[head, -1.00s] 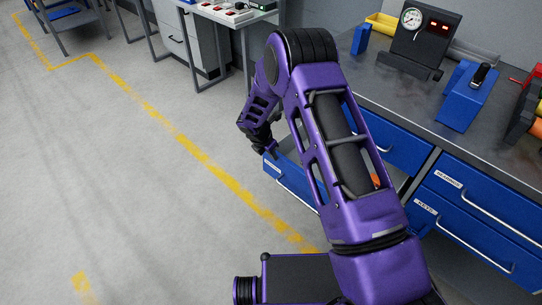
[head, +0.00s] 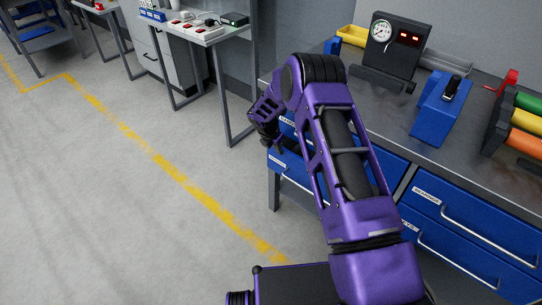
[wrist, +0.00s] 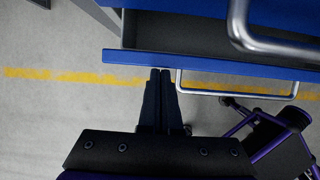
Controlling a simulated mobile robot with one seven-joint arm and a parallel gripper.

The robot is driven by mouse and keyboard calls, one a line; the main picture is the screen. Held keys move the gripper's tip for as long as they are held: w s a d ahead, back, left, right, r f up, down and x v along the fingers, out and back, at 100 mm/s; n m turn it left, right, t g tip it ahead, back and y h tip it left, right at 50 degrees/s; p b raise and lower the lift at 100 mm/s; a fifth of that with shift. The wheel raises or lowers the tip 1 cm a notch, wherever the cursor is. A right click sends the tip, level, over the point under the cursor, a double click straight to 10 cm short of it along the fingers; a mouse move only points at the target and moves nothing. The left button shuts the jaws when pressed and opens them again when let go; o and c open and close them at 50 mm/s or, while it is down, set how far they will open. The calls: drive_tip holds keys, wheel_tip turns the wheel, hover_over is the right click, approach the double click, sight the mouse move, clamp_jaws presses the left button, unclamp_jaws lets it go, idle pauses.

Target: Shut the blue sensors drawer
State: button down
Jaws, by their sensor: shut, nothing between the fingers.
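A blue drawer with a white label too small to read shows behind my arm in the head view (head: 292,168), at the left end of the workbench. I take it for the sensors drawer. In the wrist view its blue front edge (wrist: 225,63) stands out from the cabinet, with part of the grey inside showing, so it is partly open. My gripper (wrist: 161,72) is shut and empty, its fingertips at the outer side of that front, left of the bar handle (wrist: 235,95). Contact is hard to tell. In the head view my gripper (head: 272,143) is partly hidden.
Another blue drawer with a thick handle (wrist: 275,42) lies above it. Closed blue drawers (head: 465,215) are to the right. The workbench (head: 400,120) holds a gauge box (head: 392,45) and a blue tool (head: 437,110). The floor (head: 120,200) at left is clear.

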drive_tip(key=shift+w+d, duration=0.5)
